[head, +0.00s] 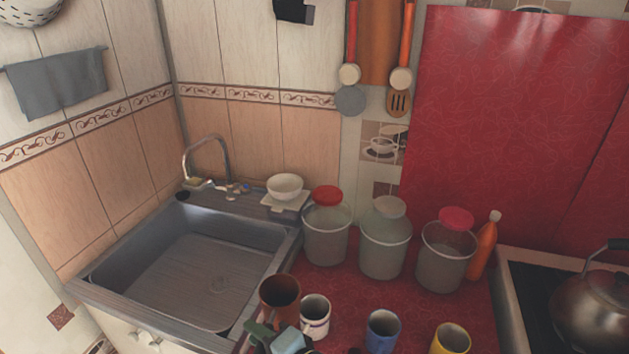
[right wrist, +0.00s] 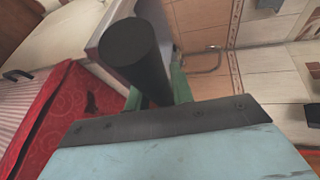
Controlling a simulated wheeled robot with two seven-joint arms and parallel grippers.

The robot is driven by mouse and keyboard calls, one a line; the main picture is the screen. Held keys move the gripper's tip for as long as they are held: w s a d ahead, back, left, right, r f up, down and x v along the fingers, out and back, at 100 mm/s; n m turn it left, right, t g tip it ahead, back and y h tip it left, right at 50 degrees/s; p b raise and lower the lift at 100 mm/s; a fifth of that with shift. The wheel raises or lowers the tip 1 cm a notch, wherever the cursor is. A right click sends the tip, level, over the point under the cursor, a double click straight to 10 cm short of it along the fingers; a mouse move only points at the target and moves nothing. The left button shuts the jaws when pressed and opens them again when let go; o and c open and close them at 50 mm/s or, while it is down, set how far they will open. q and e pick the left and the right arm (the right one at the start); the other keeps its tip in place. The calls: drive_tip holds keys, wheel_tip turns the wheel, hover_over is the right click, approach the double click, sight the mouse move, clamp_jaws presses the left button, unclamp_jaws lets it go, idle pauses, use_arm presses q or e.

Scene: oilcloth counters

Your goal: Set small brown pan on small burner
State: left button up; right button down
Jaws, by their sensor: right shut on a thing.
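The small brown pan (head: 279,291) shows at the bottom of the head view, near the sink's front right corner, its dark inside facing up. My right gripper (head: 268,331) is just below it in the picture, with green fingers. In the right wrist view a thick black handle (right wrist: 135,50) stands between the green fingers, which are shut on it; the pan's body is not clear there. The stove (head: 530,290) is at the right edge of the head view, partly cut off. I cannot make out the small burner. My left gripper is not in view.
A white mug (head: 314,317), a blue mug (head: 382,332) and a yellow mug (head: 451,340) stand right of the pan. Three jars, one of them here (head: 385,245), and an orange bottle (head: 484,250) stand behind. A kettle (head: 592,312) sits on the stove. The sink (head: 190,270) is left.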

drive_tip(key=d+r+m+t+h+b, duration=0.1)
drive_tip(key=d+r+m+h, duration=0.1)
drive_tip(key=d, duration=0.8)
drive_tip(key=w+d+r+m+t+h+b, duration=0.1)
drive_tip(key=d+m+h, duration=0.3)
drive_tip(key=d, duration=0.6)
drive_tip(key=d+r+m+t+h+b, duration=0.3)
drive_tip(key=d+m+h, duration=0.1)
drive_tip(key=d, duration=0.6)
drive_tip(key=shift+w+d+h, duration=0.25)
drive_tip(key=shift+w+h, duration=0.15)
drive_tip(key=shift+h, duration=0.4)
drive_tip(key=shift+a+r, duration=0.1)
drive_tip(key=shift+r, duration=0.05)
